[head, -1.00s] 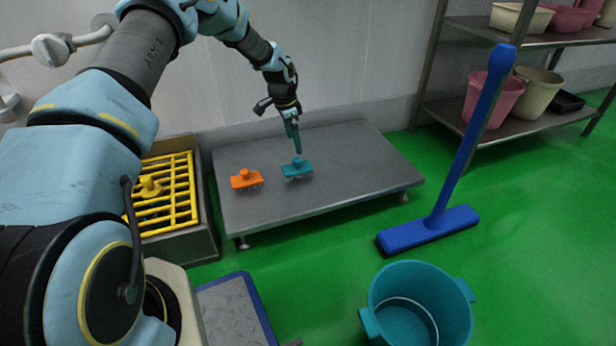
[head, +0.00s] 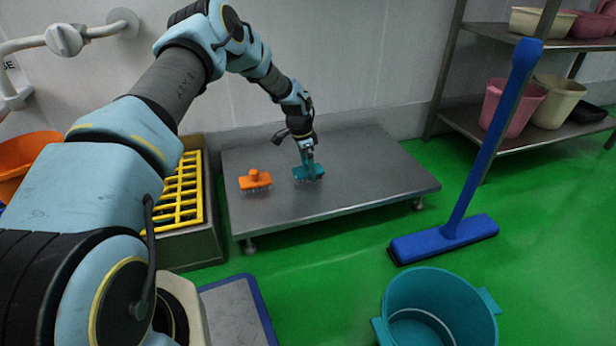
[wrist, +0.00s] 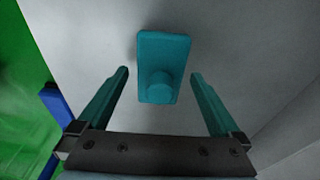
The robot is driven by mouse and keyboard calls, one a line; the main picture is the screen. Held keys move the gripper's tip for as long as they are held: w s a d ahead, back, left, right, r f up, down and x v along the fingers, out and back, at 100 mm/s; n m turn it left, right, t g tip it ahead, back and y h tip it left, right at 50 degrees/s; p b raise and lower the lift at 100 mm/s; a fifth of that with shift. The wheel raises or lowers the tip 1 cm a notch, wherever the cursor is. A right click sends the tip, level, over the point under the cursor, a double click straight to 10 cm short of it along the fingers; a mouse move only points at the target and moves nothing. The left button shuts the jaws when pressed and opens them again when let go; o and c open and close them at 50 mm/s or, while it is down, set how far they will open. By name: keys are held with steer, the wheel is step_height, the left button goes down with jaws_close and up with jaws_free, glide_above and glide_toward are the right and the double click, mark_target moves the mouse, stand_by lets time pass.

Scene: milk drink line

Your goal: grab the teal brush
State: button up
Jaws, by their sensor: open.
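The teal brush (head: 310,173) sits on the low grey metal platform (head: 370,170), near its left-middle part. In the wrist view the teal brush (wrist: 162,66) shows as a rectangular block with a round knob (wrist: 159,86) at its near end. My gripper (head: 307,160) is right above the brush in the head view. In the wrist view its two teal fingers are apart, one on each side of the knob's line, with a gap to the brush on both sides. My gripper (wrist: 158,80) holds nothing. Part of the brush is hidden behind the fingers in the head view.
An orange brush (head: 255,181) stands left of the teal one. A bin with a yellow grate (head: 181,195) is at the platform's left. A blue floor squeegee (head: 445,240) and a teal bucket (head: 440,300) stand on the green floor in front.

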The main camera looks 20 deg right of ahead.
jaws_close()
stand_by(0.8)
